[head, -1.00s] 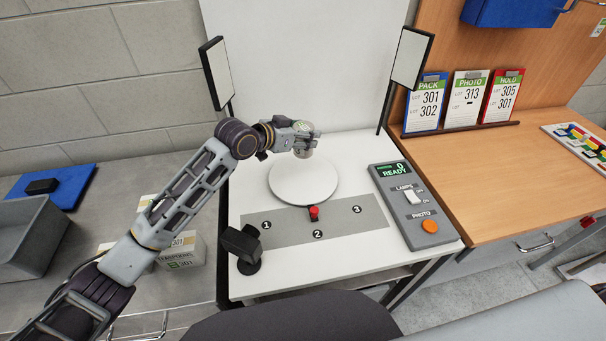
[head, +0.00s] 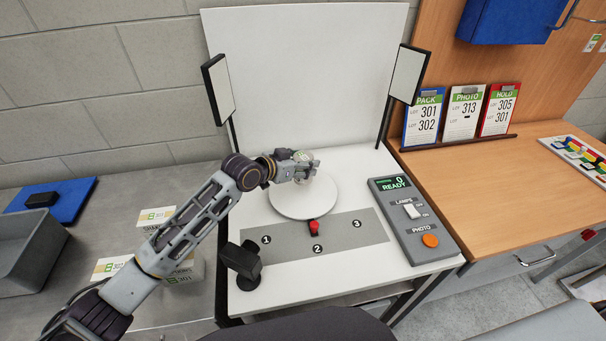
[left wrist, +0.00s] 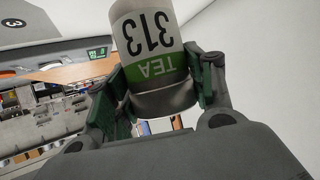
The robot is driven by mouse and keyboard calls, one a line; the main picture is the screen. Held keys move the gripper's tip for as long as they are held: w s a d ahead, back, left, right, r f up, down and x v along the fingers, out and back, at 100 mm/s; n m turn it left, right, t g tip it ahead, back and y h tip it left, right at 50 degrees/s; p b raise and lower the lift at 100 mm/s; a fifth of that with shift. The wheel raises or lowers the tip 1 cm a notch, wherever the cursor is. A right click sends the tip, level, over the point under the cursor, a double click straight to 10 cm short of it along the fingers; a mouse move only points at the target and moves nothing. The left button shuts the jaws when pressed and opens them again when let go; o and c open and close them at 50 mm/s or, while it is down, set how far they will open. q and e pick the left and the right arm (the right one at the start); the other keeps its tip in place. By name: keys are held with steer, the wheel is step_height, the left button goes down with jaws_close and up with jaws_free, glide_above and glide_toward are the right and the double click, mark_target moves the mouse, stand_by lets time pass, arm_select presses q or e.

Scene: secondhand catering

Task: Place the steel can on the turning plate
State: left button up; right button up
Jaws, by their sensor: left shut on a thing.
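The steel can shows close up in the left wrist view (left wrist: 150,50), with a white and green label reading TEA 313 and a bare metal end. My left gripper (head: 308,166) is shut on it, one finger on each side. In the head view the gripper and can are over the back part of the round white turning plate (head: 303,203). The gripper hides much of the can there, and I cannot tell whether its base touches the plate. My right gripper is not in view.
A control box (head: 413,220) reading READY stands right. Lamp panels (head: 407,75) flank the plate. A black device (head: 240,262) stands front left.

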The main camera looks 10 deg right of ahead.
arm_select(q)
steer(key=shift+f, duration=2.25)
steer(key=shift+f, duration=0.15)
steer(key=o, duration=1.2)
steer(key=shift+c, duration=0.2)
steer(key=v, duration=1.2)
